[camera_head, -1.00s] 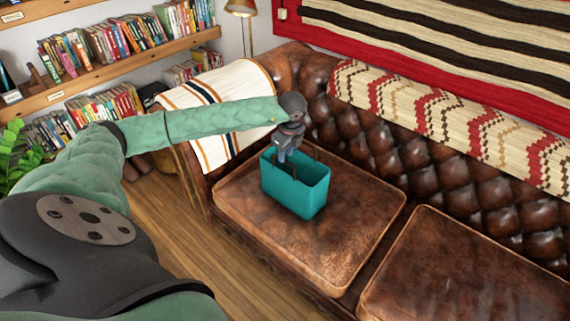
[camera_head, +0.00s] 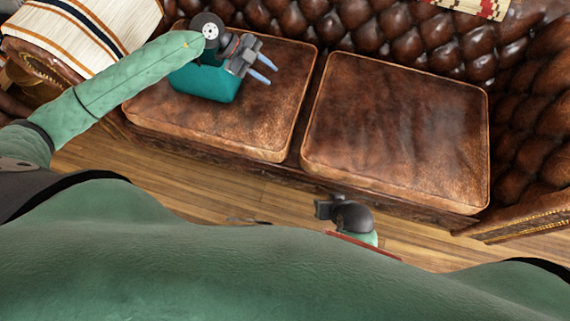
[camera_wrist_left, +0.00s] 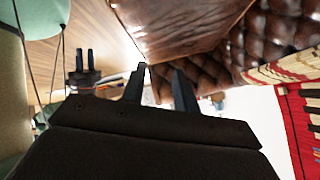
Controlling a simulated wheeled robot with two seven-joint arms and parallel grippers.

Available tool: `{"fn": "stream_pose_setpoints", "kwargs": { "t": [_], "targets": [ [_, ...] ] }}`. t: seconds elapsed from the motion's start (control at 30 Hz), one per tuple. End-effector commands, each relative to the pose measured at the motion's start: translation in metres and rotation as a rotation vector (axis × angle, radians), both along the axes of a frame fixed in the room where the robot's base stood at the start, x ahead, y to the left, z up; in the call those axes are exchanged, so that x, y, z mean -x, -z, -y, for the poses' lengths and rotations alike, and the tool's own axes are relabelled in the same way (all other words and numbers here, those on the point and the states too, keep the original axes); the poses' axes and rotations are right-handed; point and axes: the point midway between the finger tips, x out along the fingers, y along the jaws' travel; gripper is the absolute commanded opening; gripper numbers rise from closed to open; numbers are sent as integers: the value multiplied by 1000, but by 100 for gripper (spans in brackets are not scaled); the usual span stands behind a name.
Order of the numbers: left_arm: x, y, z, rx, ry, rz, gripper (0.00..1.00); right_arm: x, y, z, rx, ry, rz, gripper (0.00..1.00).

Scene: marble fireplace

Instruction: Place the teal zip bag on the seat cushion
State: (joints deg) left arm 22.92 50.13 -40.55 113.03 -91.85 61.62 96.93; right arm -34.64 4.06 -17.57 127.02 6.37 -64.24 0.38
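The teal zip bag (camera_head: 205,85) stands upright on the left brown leather seat cushion (camera_head: 255,130), partly hidden behind my left gripper and forearm. My left gripper (camera_head: 266,69) is above and to the right of the bag, fingers apart, with nothing between them. Its two fingers also show apart and empty in the left wrist view (camera_wrist_left: 160,80). My right gripper (camera_head: 322,208) is low in front of the sofa, its fingers hard to see in the head view. In the left wrist view the right gripper (camera_wrist_left: 85,57) shows two fingers with a gap between them.
A second seat cushion (camera_head: 395,130) to the right is bare. The tufted sofa back (camera_head: 390,35) rises behind, and a sofa arm (camera_head: 535,130) closes the right end. A striped throw (camera_head: 85,35) hangs over the left arm. Wooden floor (camera_head: 160,165) lies in front.

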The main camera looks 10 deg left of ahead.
Motion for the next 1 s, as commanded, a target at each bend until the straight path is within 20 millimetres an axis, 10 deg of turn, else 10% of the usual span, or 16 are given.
{"fn": "stream_pose_setpoints", "kwargs": {
  "t": [0.2, 0.53, 0.77, 1.0],
  "targets": [
    [28, -30, 103, 524, -94, 107, 30, 0, 0, 0, 0, 0, -1, 30],
    [25, -50, 128, 959, -663, 191, 30, -1, 0, 1, 1, 0, 0, 30],
    [38, 10, 100, 902, -1170, 93, 30, -1, 0, 1, 1, 1, 1, 30],
    [111, 113, 85, 575, -1552, -196, 30, -2, 0, 0, 1, 0, 1, 30]
  ]
}}
